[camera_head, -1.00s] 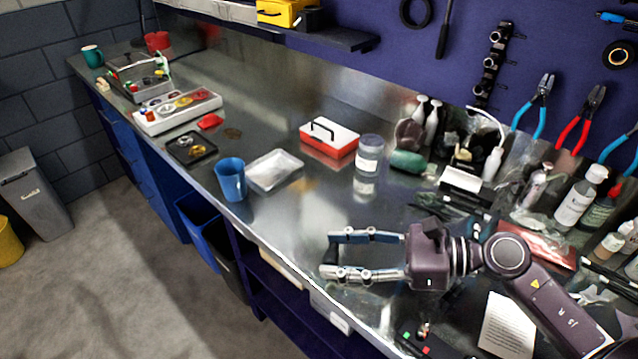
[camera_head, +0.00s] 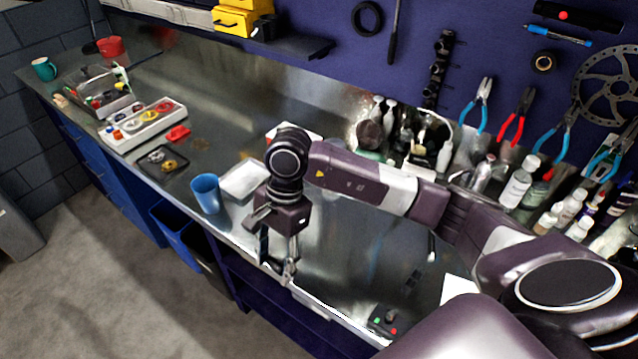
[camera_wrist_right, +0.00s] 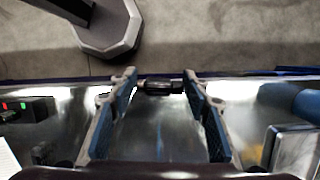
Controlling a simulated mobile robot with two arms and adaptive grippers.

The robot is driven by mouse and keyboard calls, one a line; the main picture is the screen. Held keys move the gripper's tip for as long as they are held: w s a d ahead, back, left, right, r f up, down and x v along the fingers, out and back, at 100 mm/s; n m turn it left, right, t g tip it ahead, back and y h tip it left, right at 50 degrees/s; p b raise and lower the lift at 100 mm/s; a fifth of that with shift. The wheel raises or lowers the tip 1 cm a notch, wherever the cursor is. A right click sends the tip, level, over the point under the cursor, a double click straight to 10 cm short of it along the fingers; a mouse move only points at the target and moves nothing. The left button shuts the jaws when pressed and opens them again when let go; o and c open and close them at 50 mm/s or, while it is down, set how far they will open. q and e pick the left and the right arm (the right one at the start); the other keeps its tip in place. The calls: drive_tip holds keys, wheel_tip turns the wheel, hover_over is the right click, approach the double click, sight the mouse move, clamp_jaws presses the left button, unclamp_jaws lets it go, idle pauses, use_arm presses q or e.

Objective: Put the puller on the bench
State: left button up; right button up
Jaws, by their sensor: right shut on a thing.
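My right gripper (camera_head: 277,266) points down over the front edge of the metal bench (camera_head: 345,262). In the right wrist view, its two blue-padded fingers are shut on a short dark cylindrical thing (camera_wrist_right: 160,87), which I take to be the puller. It lies crosswise between the fingertips, near the bench's front edge in the picture. I cannot tell whether it touches the bench. In the head view the puller is too small and dark to make out clearly. My left gripper is not in view.
A blue cup (camera_head: 206,194) and a pale tray (camera_head: 243,180) stand left of the gripper. A dark box with red and green buttons (camera_head: 385,320) is at the front right. Bottles (camera_head: 518,184) line the back. Bare metal lies between the gripper and the button box.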

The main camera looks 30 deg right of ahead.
use_arm(q)
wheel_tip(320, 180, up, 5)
drive_tip(key=p, duration=0.4)
use_arm(e)
drive_tip(key=w+d+r+n+t+h, duration=0.1)
drive_tip(key=w+d+r+h, duration=0.15)
drive_tip(key=d, duration=0.45)
drive_tip(key=w+d+r+t+h, duration=0.1)
drive_tip(key=w+d+r+h, duration=0.2)
drive_tip(key=d, duration=0.4)
drive_tip(key=y+b, duration=0.1)
drive_tip(key=b, duration=0.2)
hover_over(321, 229)
drive_tip(key=shift+s+a+f, duration=0.1)
drive_tip(key=shift+a+f, duration=0.05)
drive_tip(key=shift+f, duration=0.8)
drive_tip(key=shift+a+f, duration=0.15)
drive_tip(key=shift+f, duration=0.8)
use_arm(q)
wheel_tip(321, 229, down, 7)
drive_tip(key=b, duration=0.4)
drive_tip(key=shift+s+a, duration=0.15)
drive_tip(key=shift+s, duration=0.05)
use_arm(e)
wheel_tip(321, 229, down, 5)
drive_tip(key=shift+r, duration=0.1)
drive_tip(key=o, duration=1.3)
